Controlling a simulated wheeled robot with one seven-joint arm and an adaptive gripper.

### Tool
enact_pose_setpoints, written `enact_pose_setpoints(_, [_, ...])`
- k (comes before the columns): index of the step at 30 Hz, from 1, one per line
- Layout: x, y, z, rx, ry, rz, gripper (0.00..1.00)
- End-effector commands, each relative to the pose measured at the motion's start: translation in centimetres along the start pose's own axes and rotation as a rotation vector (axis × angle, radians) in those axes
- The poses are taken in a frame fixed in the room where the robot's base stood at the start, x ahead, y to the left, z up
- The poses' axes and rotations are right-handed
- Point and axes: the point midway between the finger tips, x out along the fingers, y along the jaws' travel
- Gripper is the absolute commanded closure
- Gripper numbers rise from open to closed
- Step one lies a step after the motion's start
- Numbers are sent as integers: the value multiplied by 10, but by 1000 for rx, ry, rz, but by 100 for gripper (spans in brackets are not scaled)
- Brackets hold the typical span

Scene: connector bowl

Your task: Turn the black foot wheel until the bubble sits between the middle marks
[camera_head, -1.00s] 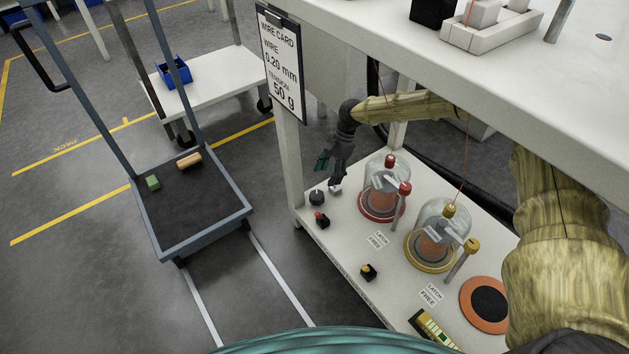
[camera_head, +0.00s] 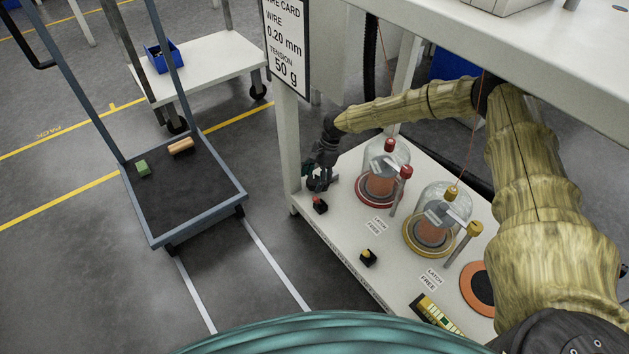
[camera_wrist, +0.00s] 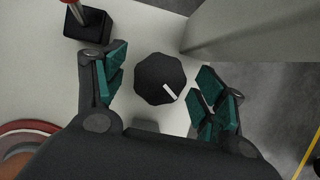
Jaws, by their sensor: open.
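The black foot wheel (camera_wrist: 155,80) is a dark knob with a lobed edge and a white line on top. In the wrist view it lies between the two teal-padded fingers of my gripper (camera_wrist: 162,88), with white shelf showing on both sides, so no finger visibly touches it. In the head view my gripper (camera_head: 319,180) is over the far left corner of the lower shelf and largely hides the wheel. The gripper is open and empty. I cannot make out a bubble or its marks in either view.
A small black block with a red top (camera_head: 320,205) stands close to the gripper. A red-based glass jar (camera_head: 366,187) and a yellow-based one (camera_head: 420,240) stand to the right. A table leg (camera_head: 289,150) rises beside the gripper. A cart (camera_head: 160,235) stands to the left.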

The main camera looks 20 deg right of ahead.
Motion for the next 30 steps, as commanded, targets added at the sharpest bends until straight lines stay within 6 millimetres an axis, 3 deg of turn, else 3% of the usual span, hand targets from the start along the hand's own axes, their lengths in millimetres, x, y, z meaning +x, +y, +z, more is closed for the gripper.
enact_pose_setpoints(8, [1,0,0,0,0,0,29])
enact_pose_setpoints(16, [1,0,0,0,0,1,75])
enact_pose_setpoints(23, [0,1,0,26,1,-9,75])
enact_pose_setpoints(30, [-1,2,1,168,0,-68,75])
